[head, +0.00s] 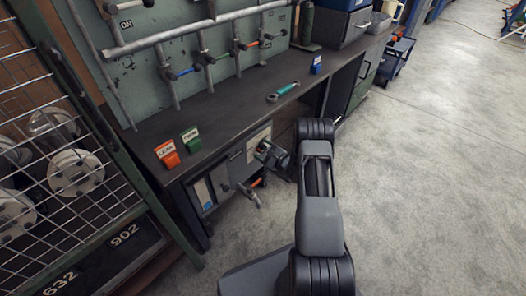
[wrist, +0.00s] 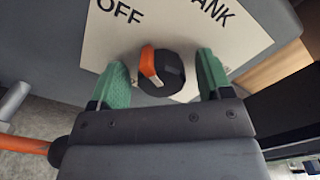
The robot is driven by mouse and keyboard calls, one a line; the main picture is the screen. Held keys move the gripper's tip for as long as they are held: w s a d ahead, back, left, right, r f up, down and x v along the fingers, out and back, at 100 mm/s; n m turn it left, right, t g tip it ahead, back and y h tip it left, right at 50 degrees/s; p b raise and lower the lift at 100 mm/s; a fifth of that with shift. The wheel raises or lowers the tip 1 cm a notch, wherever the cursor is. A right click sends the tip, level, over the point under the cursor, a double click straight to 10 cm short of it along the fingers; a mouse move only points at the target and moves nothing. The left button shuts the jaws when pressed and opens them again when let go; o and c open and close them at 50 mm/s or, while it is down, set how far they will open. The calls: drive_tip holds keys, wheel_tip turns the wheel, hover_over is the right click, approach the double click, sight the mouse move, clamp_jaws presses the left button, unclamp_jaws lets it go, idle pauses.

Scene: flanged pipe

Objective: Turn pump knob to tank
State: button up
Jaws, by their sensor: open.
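The pump knob (wrist: 163,72) is a dark round knob with an orange pointer bar, on a pale plate (wrist: 178,25) in the wrist view. The plate reads "OFF" at left and "ANK" at right, with the first part of that word hidden. The orange bar points up and slightly left, between the two words. My gripper (wrist: 160,80) is open, with one green finger on each side of the knob and a visible gap to each. In the head view my gripper (head: 277,158) is at the bench's front panel, and the knob is hidden there.
A workbench (head: 225,110) runs along the wall with pipes and small valves above it. Orange and green labelled blocks (head: 167,153) and a teal-handled tool (head: 284,91) lie on top. An orange-handled pipe (wrist: 28,145) is left of my gripper. A wire cage (head: 70,160) stands left.

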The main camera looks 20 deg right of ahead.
drive_tip(key=shift+c, duration=0.2)
drive_tip(key=c, duration=0.9)
drive_tip(key=m, duration=0.5)
drive_tip(key=shift+d+m, duration=0.1)
drive_tip(key=shift+m, duration=0.2)
drive_tip(key=m, duration=0.5)
drive_tip(key=shift+d+m+p, duration=0.1)
drive_tip(key=shift+m+p, duration=0.2)
drive_tip(key=shift+m, duration=0.4)
drive_tip(key=o, duration=0.9)
